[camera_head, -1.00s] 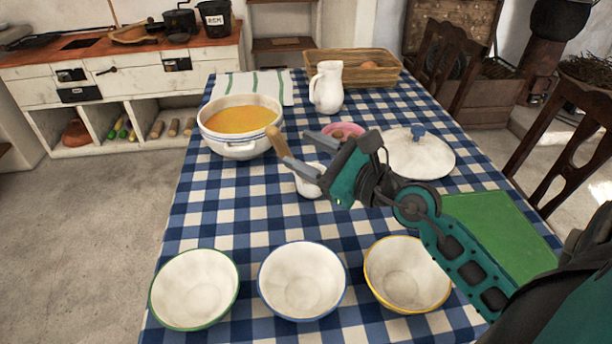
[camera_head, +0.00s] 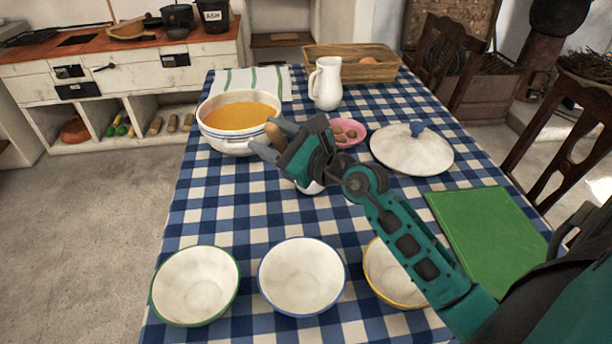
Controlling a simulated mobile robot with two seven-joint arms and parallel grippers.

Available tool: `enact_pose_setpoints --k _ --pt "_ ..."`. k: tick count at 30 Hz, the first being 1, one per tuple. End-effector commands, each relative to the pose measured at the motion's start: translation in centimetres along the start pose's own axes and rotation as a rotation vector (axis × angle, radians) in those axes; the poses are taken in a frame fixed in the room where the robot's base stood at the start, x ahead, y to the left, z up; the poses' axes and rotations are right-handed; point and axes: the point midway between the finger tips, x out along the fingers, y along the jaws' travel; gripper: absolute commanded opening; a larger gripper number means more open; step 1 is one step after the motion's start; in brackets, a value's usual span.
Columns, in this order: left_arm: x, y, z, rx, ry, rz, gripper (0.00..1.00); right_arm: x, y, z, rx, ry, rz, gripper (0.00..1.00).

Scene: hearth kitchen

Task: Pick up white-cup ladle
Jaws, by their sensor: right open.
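The ladle has a wooden handle (camera_head: 275,134) that rises beside the white soup pot, tilted up to the left. Part of a white cup (camera_head: 310,188) shows below my gripper; the stretch between cup and handle is hidden. My right gripper (camera_head: 269,137) is open, with its two fingers on either side of the wooden handle. I cannot tell whether either finger touches it. My left gripper is not in view.
The pot (camera_head: 232,146) of orange soup stands just left of my right gripper. A pink bowl (camera_head: 352,134) and a white lid (camera_head: 410,152) are to the right. A green board (camera_head: 488,228) and three bowls, one blue-rimmed (camera_head: 302,278), lie nearer. A white jug (camera_head: 327,84) stands behind.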

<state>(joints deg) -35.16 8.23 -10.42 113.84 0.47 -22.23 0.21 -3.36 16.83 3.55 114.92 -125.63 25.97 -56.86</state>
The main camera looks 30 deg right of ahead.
Motion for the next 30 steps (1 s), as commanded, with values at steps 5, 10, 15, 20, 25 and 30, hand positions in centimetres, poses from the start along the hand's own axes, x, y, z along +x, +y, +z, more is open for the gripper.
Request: enact_pose_setpoints --k 5,10,15,20,25,30 --pt "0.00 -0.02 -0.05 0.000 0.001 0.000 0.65 -0.03 0.00 -0.01 0.000 0.000 0.000 0.37" --pt "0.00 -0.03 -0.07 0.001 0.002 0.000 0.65 -0.05 0.00 -0.01 0.000 0.000 0.000 0.20" --pt "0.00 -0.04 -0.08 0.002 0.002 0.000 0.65 -0.05 -0.01 -0.01 0.000 0.000 0.000 0.04" --pt "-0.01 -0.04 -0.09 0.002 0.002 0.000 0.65 -0.05 -0.04 0.04 -0.001 -0.001 -0.001 0.00" --pt "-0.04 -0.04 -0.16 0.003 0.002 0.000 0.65 -0.05 -0.10 0.10 -0.001 -0.001 -0.001 0.00" --pt "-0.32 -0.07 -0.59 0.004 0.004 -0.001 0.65 0.03 -0.64 0.63 -0.002 -0.002 0.000 0.00"
